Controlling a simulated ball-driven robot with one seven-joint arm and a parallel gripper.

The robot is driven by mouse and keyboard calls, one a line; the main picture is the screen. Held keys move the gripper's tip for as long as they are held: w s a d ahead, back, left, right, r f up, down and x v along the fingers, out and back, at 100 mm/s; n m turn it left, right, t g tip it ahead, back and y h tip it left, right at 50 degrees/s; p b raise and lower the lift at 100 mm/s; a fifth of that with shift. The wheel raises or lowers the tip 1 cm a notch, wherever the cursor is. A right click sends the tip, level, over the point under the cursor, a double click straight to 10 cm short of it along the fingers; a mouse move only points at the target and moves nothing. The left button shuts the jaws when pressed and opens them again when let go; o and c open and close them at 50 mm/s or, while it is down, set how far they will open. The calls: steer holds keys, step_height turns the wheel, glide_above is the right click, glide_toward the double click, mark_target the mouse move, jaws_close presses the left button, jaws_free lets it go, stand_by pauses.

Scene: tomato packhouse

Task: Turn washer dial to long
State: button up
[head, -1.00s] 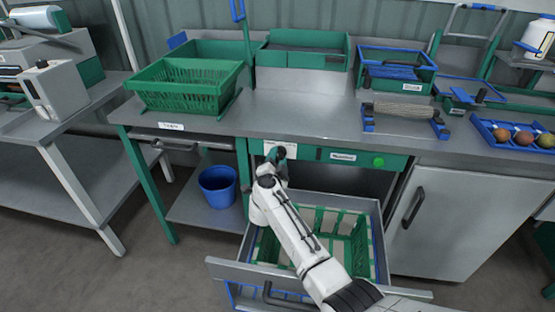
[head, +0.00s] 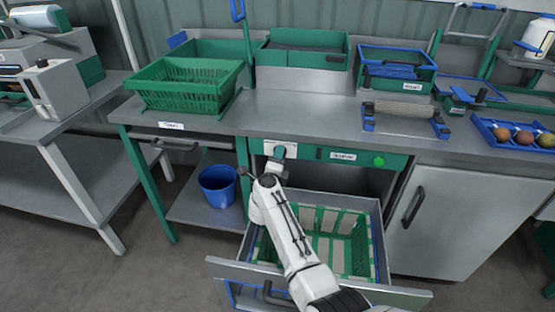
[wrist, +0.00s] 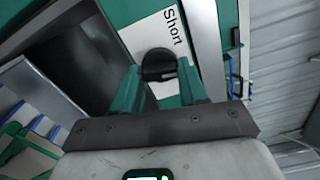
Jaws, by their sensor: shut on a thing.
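The washer dial (wrist: 160,64) is a round black knob on a white plate in the wrist view. The word "Short" is printed on the plate (wrist: 172,28) beside the dial; no "Long" mark is readable. My gripper (wrist: 162,80) has its two green fingers on either side of the dial and is shut on it. In the head view my gripper (head: 278,160) is at the left end of the washer's green front panel (head: 312,153), against the white plate (head: 290,148). It mostly hides the dial there, so I cannot tell the setting.
A green button (head: 378,161) sits at the panel's right. Below, an open drawer (head: 376,235) holds a green crate (head: 362,250) under my arm. A blue bucket (head: 218,187) stands on the shelf to the left. A green basket (head: 187,84) is on the counter (head: 310,110).

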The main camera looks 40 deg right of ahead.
steer(key=m+b, duration=0.1)
steer(key=m, duration=0.4)
steer(key=shift+f, duration=0.1)
steer(key=shift+m, duration=0.4)
steer(key=o, duration=1.1)
steer(key=shift+c, duration=0.2)
steer(key=p+v, duration=0.2)
steer(key=v, duration=0.8)
steer(key=shift+s+a+p, duration=0.3)
steer(key=shift+p, duration=0.1)
